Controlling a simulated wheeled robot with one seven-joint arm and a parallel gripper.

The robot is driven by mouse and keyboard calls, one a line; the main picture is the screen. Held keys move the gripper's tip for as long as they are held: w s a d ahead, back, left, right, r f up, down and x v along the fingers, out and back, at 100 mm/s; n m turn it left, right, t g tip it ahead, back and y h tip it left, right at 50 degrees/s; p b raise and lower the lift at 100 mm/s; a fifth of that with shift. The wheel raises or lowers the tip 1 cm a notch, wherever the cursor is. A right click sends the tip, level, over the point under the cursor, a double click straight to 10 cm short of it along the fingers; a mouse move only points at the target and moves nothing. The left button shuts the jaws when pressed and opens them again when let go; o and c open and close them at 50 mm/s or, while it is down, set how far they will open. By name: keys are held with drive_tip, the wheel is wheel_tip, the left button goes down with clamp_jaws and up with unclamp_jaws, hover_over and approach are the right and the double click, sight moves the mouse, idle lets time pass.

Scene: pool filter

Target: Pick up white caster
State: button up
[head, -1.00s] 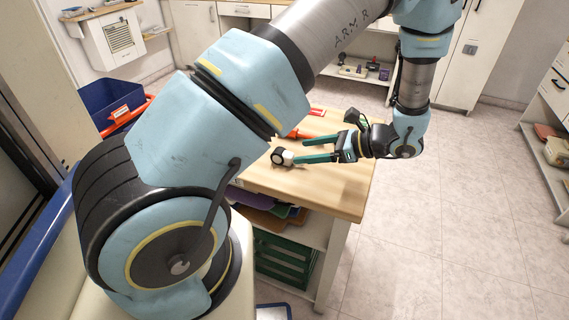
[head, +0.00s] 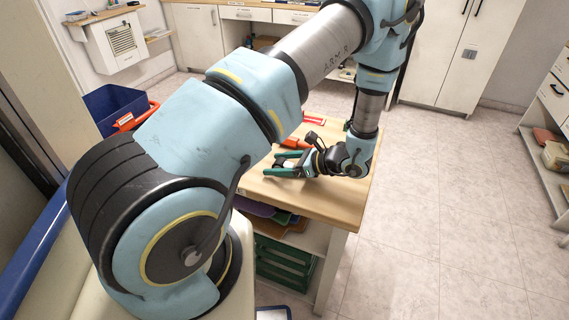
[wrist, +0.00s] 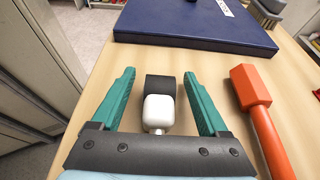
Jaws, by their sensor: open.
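The white caster (wrist: 159,112) has a white block body and a dark wheel (wrist: 160,87), and lies on the wooden table (wrist: 90,97). My gripper (wrist: 159,75) is open in the wrist view. Its two green fingers reach past the caster on either side, with a gap on both sides. In the head view my gripper (head: 271,164) is low over the table top, and its fingers mostly hide the caster.
An orange-headed tool (wrist: 262,118) lies just right of the right finger. A flat dark blue case (wrist: 195,22) lies beyond the fingertips. A grey cabinet (wrist: 30,70) stands left of the table. The table's right part (head: 345,195) is clear.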

drive_tip(key=shift+c, duration=0.4)
clamp_jaws()
